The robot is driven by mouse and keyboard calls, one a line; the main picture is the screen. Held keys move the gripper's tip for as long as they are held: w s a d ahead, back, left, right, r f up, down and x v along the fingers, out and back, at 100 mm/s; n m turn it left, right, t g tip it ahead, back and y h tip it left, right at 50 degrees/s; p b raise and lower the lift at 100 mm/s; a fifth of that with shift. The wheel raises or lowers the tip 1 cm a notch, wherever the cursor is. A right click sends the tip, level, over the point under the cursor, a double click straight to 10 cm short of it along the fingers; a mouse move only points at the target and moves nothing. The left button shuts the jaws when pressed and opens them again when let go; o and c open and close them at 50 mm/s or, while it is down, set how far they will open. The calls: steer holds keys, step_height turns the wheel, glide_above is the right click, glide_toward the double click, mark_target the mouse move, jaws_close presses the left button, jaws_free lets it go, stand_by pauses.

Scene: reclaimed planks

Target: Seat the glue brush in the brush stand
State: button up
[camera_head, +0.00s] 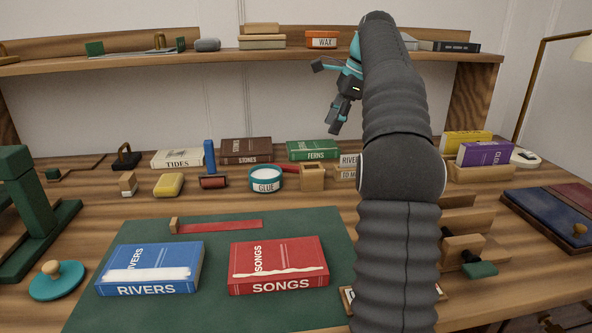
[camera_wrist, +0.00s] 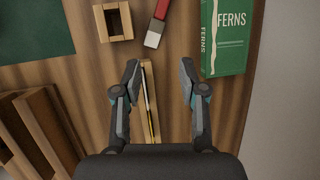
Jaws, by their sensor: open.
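The brush stand appears to be the small open-topped wooden box (camera_head: 312,177), right of the glue pot; it also shows in the wrist view (camera_wrist: 101,22). A red bar with a pale end (camera_wrist: 157,22) lies beside it, partly cut off by the frame edge. In the head view it shows behind the glue pot (camera_head: 284,167). It may be the glue brush, but its bristles are not clear. My gripper (camera_head: 335,130) is open and empty, raised above the back of the bench. In the wrist view its fingers (camera_wrist: 160,80) are spread wide.
The glue pot (camera_head: 265,180) stands left of the box. The green FERNS book (camera_head: 312,150) lies behind. A narrow wooden tray (camera_wrist: 150,75) lies below my fingers. Blue (camera_head: 150,268) and red (camera_head: 278,265) books lie on the green mat (camera_head: 215,300) with a red strip (camera_head: 220,227).

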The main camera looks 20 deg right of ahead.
steer(key=m, duration=0.4)
glide_toward(295, 169)
steer(key=shift+y, duration=0.3)
steer(key=f, duration=0.5)
steer(key=d+f, duration=0.1)
steer(key=f, duration=0.1)
steer(key=shift+w+f, duration=0.35)
steer(key=shift+f, duration=0.05)
jaws_close()
